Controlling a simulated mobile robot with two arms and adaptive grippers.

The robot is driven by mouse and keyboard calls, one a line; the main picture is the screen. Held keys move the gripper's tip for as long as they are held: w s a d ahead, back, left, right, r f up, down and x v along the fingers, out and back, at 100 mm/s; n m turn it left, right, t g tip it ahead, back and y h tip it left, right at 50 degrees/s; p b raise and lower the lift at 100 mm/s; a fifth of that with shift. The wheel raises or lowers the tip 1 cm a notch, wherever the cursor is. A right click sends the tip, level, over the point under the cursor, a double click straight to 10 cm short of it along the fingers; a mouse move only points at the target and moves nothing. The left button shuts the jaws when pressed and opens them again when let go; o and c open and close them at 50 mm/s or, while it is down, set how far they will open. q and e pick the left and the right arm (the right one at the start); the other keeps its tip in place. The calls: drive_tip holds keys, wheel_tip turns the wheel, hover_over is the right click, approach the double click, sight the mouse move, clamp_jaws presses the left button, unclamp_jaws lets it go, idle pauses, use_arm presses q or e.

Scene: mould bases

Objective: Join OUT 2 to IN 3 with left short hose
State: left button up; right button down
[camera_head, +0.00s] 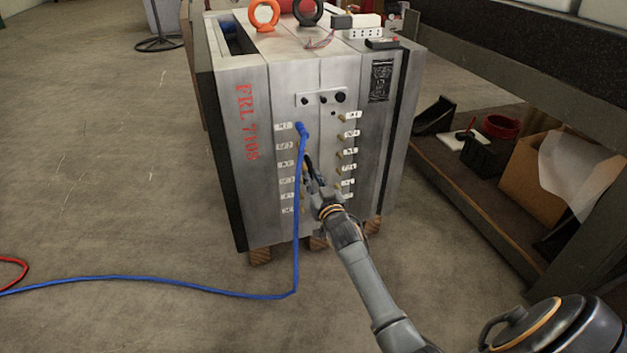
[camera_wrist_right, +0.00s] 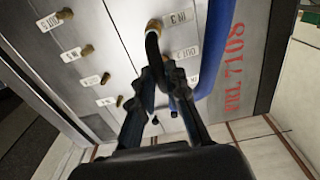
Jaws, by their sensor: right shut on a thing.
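A short black hose (camera_wrist_right: 153,45) shows in the right wrist view. Its upper end is at a brass port (camera_wrist_right: 153,24) beside an upside-down label (camera_wrist_right: 182,18) that looks like IN 3. I cannot tell if it is seated there. My right gripper (camera_wrist_right: 155,82) is shut on this hose, close to the mould base face. In the head view my right gripper (camera_head: 311,180) is at the left port column of the mould base (camera_head: 262,75), and dark hose shows above its fingers. Label numbers are too small to read there. My left gripper is not in view.
A long blue hose (camera_head: 297,220) hangs from the top left port and runs left along the floor, close beside my right gripper. A red hose (camera_head: 14,262) lies at far left. A bench with a box (camera_head: 545,165) stands at right. The floor at left is mostly clear.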

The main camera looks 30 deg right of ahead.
drive_tip(key=shift+w+d+r, duration=0.1)
drive_tip(key=shift+w, duration=0.35)
idle(0.4)
drive_tip(key=c, duration=1.3)
unclamp_jaws()
drive_tip(key=shift+o, duration=0.4)
drive_tip(key=o, duration=0.4)
drive_tip(key=shift+c, duration=0.2)
